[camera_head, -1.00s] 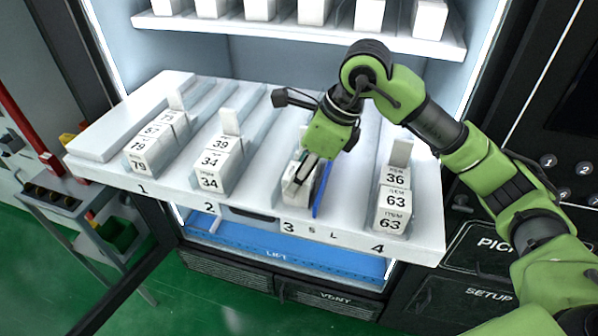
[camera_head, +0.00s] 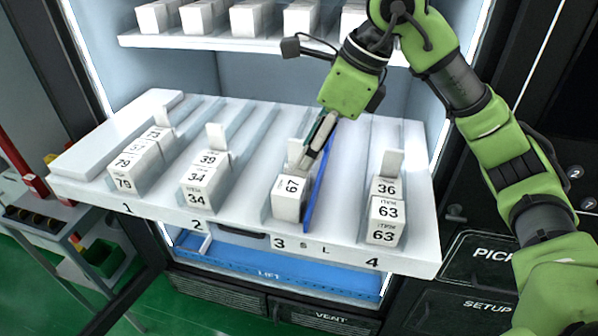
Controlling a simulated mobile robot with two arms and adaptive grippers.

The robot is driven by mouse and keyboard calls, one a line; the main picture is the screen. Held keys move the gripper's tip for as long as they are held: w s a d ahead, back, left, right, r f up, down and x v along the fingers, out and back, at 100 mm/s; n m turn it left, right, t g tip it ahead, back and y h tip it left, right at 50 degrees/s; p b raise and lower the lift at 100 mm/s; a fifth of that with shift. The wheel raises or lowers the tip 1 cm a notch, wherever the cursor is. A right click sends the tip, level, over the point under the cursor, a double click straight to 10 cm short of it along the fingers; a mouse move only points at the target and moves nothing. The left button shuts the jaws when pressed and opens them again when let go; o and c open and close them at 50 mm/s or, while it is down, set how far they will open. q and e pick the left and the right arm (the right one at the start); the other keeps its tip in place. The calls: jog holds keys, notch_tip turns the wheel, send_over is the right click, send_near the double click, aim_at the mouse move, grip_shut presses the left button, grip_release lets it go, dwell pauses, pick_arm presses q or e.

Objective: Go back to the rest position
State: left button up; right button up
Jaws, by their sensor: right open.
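My right gripper (camera_head: 318,148) is open and points down over lane 3 of the pulled-out shelf (camera_head: 240,150). I cannot tell whether a fingertip still touches the box. A thin blue divider (camera_head: 318,185) stands right of the box, close to the fingers. My left gripper is not in view.
Lanes 1, 2 and 4 hold white boxes marked 79 (camera_head: 124,182), 34 (camera_head: 196,197) and 63 (camera_head: 383,232). An upper shelf (camera_head: 230,46) with white boxes is behind. A blue lift tray (camera_head: 290,280) lies below. A grey cart (camera_head: 60,225) stands at the left.

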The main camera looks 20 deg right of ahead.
jog(key=shift+v, duration=0.85)
